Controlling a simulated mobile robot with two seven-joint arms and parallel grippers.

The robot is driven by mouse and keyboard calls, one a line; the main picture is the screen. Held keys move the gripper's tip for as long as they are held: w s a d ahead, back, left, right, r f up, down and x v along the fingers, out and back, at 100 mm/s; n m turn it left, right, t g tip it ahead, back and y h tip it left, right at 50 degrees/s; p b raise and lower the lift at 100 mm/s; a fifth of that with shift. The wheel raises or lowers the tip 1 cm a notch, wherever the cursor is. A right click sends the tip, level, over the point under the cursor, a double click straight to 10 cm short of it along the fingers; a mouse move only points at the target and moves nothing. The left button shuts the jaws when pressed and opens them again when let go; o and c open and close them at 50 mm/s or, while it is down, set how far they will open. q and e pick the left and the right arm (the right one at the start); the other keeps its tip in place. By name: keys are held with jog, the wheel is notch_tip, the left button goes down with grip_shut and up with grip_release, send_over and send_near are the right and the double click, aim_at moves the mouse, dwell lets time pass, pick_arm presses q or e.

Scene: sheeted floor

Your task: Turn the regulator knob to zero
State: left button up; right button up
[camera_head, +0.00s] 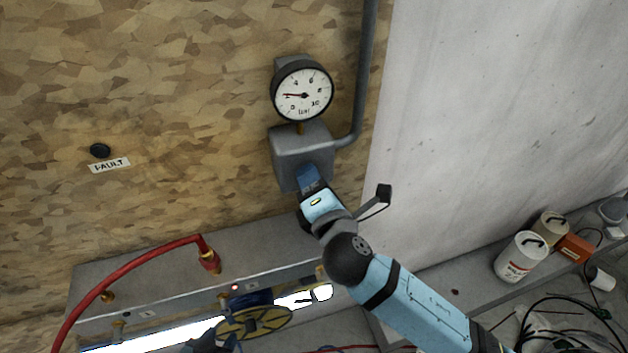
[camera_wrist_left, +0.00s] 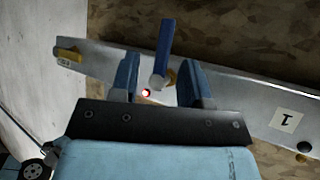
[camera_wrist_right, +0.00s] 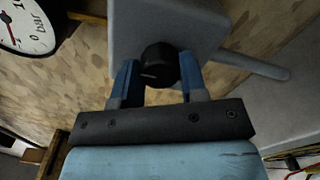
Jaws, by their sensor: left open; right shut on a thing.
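The regulator is a grey box (camera_head: 300,150) on the wall under a round pressure gauge (camera_head: 302,92). The gauge's red needle points left, above the 0 mark. The black regulator knob (camera_wrist_right: 158,65) sticks out of the grey box (camera_wrist_right: 155,22) in the right wrist view. My right gripper (camera_wrist_right: 158,82) is shut on the knob, one blue finger on each side. In the head view my right gripper (camera_head: 307,180) hides the knob. My left gripper (camera_wrist_left: 158,82) is open, with a blue lever (camera_wrist_left: 165,50) showing between or beyond its fingers; contact cannot be told.
A metal panel (camera_head: 150,260) with a red hose (camera_head: 150,257) runs below the regulator. A yellow wheel (camera_head: 253,323) is at its front. A grey pipe (camera_head: 366,70) rises right of the gauge. White cans (camera_head: 520,258) and an orange box (camera_head: 573,248) stand far right.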

jog(key=shift+r, duration=0.15)
jog(key=o, duration=0.9)
jog(key=shift+w, duration=0.1)
jog(key=b+v, duration=0.3)
jog(key=v, duration=1)
jog(key=shift+s+d, duration=0.15)
jog(key=shift+s, duration=0.2)
jog(key=shift+s, duration=0.1)
